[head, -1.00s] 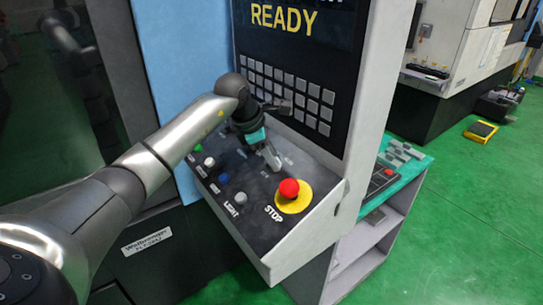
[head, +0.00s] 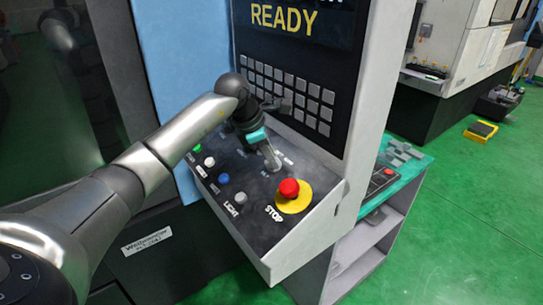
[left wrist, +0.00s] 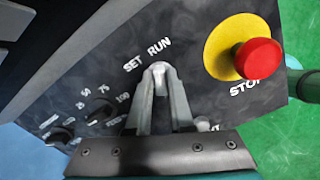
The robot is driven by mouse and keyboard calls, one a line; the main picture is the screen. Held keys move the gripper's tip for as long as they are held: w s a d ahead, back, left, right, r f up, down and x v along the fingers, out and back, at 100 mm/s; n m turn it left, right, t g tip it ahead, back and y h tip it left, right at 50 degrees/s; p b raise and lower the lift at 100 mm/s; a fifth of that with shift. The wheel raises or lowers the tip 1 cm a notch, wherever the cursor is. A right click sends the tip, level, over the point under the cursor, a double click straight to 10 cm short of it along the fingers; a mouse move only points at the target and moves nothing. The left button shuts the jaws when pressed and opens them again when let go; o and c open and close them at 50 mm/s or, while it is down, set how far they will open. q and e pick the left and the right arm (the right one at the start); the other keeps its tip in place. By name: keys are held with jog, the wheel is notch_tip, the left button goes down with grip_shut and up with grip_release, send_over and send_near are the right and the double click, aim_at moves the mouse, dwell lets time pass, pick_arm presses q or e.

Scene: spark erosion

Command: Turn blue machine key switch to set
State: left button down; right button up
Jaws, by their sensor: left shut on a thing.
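The key switch (left wrist: 159,68) sits on the dark sloping control panel, just below the printed words SET and RUN in the left wrist view. Only its pale metal tip shows between my fingers, and it lies nearer RUN than SET. Its exact angle is hard to tell. My left gripper (left wrist: 160,82) is shut on it, with a finger on either side. In the head view my left gripper (head: 272,162) reaches down to the panel (head: 262,222) and hides the switch. The blue machine (head: 177,60) stands behind. My right gripper is not in view.
A red stop button (head: 289,188) on a yellow disc stands right of my gripper. White, blue and green buttons line the panel's left side. Black dials (left wrist: 97,108) lie left of the fingers in the wrist view. A keypad (head: 290,92) rises behind, under a READY screen.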

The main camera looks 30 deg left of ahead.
pick_arm(q)
jog(key=n, duration=0.5)
jog(key=shift+a+r+p, duration=0.1)
jog(key=shift+a+p, duration=0.05)
jog(key=shift+p, duration=0.25)
jog(key=n+p, duration=0.1)
jog(key=n, duration=0.5)
jog(key=shift+w+a, duration=0.1)
jog(key=shift+a, duration=0.05)
jog(key=shift+n, duration=0.4)
jog(key=c, duration=0.8)
grip_release()
jog(key=b+v, duration=0.1)
jog(key=v, duration=1.4)
jog(key=shift+b, duration=0.3)
